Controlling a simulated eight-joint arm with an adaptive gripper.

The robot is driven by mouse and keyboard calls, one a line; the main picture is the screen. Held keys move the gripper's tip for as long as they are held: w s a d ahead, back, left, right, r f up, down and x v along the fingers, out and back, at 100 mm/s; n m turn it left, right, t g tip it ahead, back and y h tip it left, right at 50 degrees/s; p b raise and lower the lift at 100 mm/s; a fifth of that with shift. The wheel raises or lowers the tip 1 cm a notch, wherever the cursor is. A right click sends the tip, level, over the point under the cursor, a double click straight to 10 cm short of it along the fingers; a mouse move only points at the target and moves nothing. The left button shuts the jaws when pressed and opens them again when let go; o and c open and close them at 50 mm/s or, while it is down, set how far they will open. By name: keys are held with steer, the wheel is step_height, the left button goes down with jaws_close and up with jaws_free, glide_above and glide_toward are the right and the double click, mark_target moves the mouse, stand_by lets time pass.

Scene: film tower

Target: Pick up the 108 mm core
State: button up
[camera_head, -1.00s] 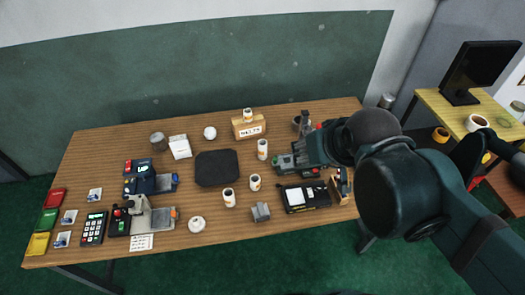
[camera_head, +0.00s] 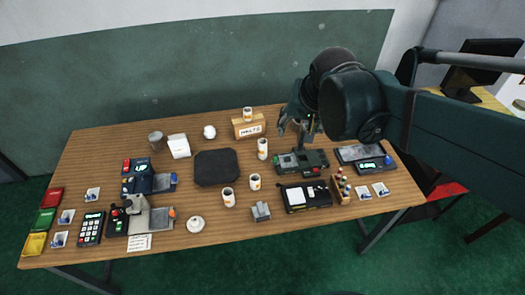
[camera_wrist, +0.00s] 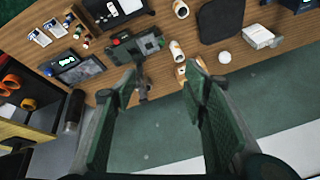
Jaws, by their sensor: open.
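Several white cylindrical cores with orange marks stand on the wooden table. The tallest-looking core (camera_head: 262,149) is upright right of the black mat. Two shorter cores, (camera_head: 228,197) and (camera_head: 254,182), stand in front of the mat. Another small core (camera_head: 247,114) is on top of a labelled wooden box (camera_head: 249,127). I cannot read which one is 108 mm. My gripper (camera_head: 291,128) is open and empty, above the table's back right, to the right of the tallest core. In the wrist view, my gripper (camera_wrist: 158,88) shows its fingers wide apart, with the tallest core (camera_wrist: 177,50) beyond them.
A black mat (camera_head: 216,168) lies mid-table. A green device (camera_head: 302,162) is below my gripper, with a black case (camera_head: 305,197) and a bottle rack (camera_head: 341,187) nearby. A white ball (camera_head: 209,132) and grey canister (camera_head: 156,140) stand at the back left.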

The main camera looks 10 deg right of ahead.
steer(key=w+a+f+m+g+b, duration=0.15)
steer(key=w+f+m, duration=0.3)
steer(key=w, duration=0.45)
steer(key=m+g+b, duration=0.3)
steer(key=m+g, duration=0.1)
steer(key=m, duration=0.4)
glide_above(262, 143)
steer(key=s, duration=0.2)
step_height(262, 143, down, 25)
steer(key=shift+a+f, duration=0.2)
steer(key=shift+f, duration=0.1)
steer(key=shift+f+b, duration=0.4)
steer(key=shift+f, duration=0.9)
